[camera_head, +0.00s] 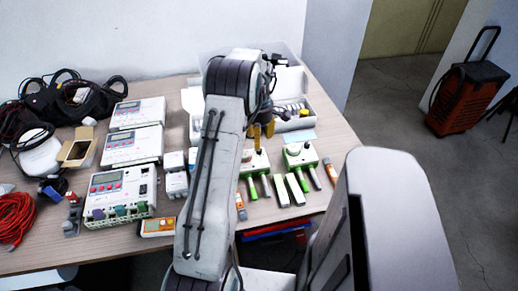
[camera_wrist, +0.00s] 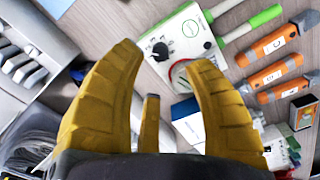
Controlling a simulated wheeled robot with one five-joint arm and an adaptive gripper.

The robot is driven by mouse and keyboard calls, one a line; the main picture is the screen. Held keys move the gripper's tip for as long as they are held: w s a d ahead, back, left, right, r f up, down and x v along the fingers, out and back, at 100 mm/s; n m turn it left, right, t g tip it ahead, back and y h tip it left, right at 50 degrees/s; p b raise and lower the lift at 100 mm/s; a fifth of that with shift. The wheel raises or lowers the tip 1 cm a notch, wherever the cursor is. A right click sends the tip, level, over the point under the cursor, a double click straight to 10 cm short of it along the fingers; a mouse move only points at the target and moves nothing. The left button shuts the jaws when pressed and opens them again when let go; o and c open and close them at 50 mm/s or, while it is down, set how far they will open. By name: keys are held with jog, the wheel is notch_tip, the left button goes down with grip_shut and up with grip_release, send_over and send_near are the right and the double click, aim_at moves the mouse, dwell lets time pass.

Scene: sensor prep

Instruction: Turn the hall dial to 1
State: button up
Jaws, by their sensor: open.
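My gripper (camera_wrist: 163,62) is open, with yellow ridged fingers and nothing between them. Beyond the fingertips, in the wrist view, is a white and green device (camera_wrist: 188,30) with a small black dial knob (camera_wrist: 160,50) and printed marks around it. The knob appears between the fingertips, apart from both. I cannot read its setting or confirm which dial is the hall one. In the head view my gripper (camera_head: 262,132) is over the table, above one white-green device (camera_head: 254,162); a second such device (camera_head: 300,153) stands to its right. My arm hides part of the table.
A round red-rimmed part (camera_wrist: 180,76) lies close to the right finger. Orange tools (camera_wrist: 268,72) lie at the right in the wrist view. On the table (camera_head: 130,240), white meters (camera_head: 133,145), black headgear (camera_head: 75,95) and red cable (camera_head: 15,217) fill the left.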

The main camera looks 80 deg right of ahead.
aim_at(259, 151)
jog(key=shift+f, duration=2.85)
jog(key=shift+o, duration=0.2)
grip_shut()
